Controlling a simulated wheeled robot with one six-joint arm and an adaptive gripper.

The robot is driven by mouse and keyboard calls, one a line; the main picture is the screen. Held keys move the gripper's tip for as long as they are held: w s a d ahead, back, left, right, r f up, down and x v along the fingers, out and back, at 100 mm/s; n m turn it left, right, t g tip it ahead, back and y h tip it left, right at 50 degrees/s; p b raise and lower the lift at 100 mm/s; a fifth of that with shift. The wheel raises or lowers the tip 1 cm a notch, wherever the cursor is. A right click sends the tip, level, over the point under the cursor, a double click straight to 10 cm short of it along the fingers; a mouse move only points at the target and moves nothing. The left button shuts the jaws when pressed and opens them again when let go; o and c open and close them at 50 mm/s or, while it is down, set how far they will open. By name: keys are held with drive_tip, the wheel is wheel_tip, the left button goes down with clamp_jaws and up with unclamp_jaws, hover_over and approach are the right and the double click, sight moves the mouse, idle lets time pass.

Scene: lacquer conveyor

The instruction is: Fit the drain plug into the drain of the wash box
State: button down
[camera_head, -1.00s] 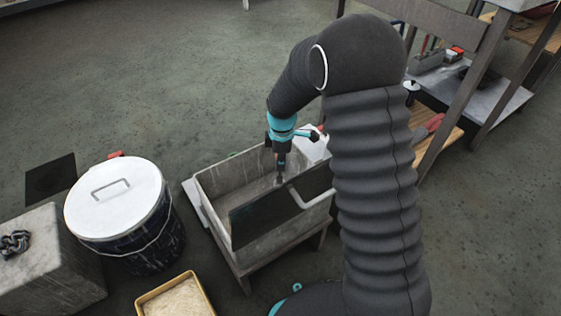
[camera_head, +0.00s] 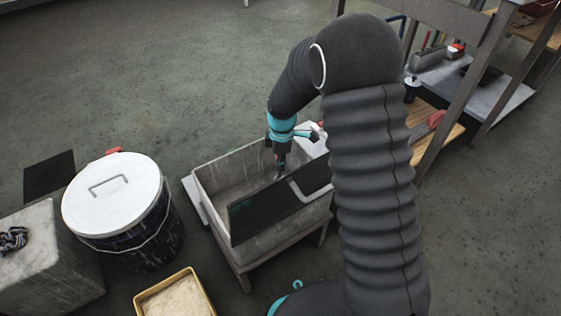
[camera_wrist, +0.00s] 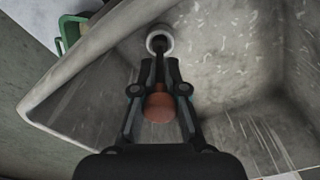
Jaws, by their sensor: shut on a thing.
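The wash box (camera_head: 213,198) is a pale grey, stained trough on legs; it also fills much of the wrist view (camera_wrist: 225,60). Its drain (camera_wrist: 151,36) shows in the wrist view as a pale ring around a dark centre. My gripper (camera_wrist: 164,66) reaches down inside the box and is shut on the drain plug (camera_wrist: 160,56), of which a dark stem shows between the fingertips. The stem's far end overlaps the drain ring; I cannot tell whether it is seated. A reddish-brown rounded piece (camera_wrist: 159,106) shows between the fingers; its link to the plug is unclear. In the head view my gripper (camera_head: 281,163) hides the plug.
A white-lidded bucket (camera_head: 112,195), a yellow tray (camera_head: 175,280) and a stone block (camera_head: 45,265) stand left. Shelving (camera_head: 465,100) stands right.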

drive_tip(key=shift+f, duration=0.35)
drive_tip(key=c, duration=1.1)
unclamp_jaws()
drive_tip(key=shift+c, duration=0.2)
drive_tip(key=shift+r, duration=0.1)
wheel_tip(320, 180, up, 11)
drive_tip(key=shift+d, duration=0.15)
drive_tip(key=shift+r, duration=0.5)
